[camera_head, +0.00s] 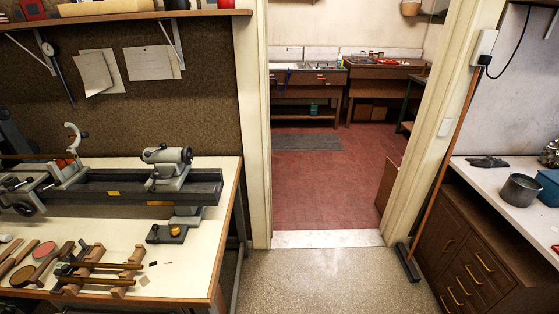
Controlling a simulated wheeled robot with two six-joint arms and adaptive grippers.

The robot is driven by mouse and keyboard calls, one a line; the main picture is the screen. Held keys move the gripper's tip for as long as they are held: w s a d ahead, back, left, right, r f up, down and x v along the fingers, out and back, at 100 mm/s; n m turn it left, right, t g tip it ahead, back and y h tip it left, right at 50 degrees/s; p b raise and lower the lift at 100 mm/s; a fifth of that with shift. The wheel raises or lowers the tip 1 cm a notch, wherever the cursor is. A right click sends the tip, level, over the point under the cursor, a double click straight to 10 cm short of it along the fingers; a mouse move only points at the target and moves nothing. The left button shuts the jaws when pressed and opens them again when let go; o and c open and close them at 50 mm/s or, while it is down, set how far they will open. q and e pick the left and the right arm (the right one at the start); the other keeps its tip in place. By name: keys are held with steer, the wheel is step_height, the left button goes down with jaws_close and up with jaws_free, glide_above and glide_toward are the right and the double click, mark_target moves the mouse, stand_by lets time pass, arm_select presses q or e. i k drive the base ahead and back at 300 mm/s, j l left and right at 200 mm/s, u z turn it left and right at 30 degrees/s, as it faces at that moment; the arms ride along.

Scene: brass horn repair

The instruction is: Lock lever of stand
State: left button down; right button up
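I see no stand with a lock lever that I can clearly name in the head view. A grey lathe (110,187) lies along the bench at the left. Its tailstock (166,165) sits near the right end of the dark bed. A light, curved, lever-like part (73,138) stands upright on the lathe's left portion; I cannot tell its purpose. Neither of my grippers is in view.
Mallets and wooden racks (97,270) lie on the left bench's front (195,276). An open doorway (325,180) leads to a red-floored room with benches. A broom (433,170) leans by the right frame. A counter (482,178) holds a metal pot (520,190). The central floor is clear.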

mark_target(57, 183)
steer(key=u, duration=1.85)
steer(key=i+j+z, duration=0.1)
steer(key=i+j, duration=0.15)
steer(key=j, duration=0.2)
steer(key=i+j, duration=0.2)
steer(key=j, duration=0.25)
steer(key=i+j+z, duration=0.15)
steer(key=j, duration=0.35)
steer(key=i+j+z, duration=0.1)
steer(key=i+j, duration=0.2)
steer(key=j, duration=0.15)
steer(key=i+j+z, duration=0.1)
steer(key=j, duration=0.45)
steer(key=i+j, duration=0.25)
steer(key=j, duration=0.25)
steer(key=i+j+z, duration=0.15)
steer(key=j, duration=0.35)
steer(key=i+j+z, duration=0.1)
steer(key=j, duration=0.45)
steer(key=i, duration=0.05)
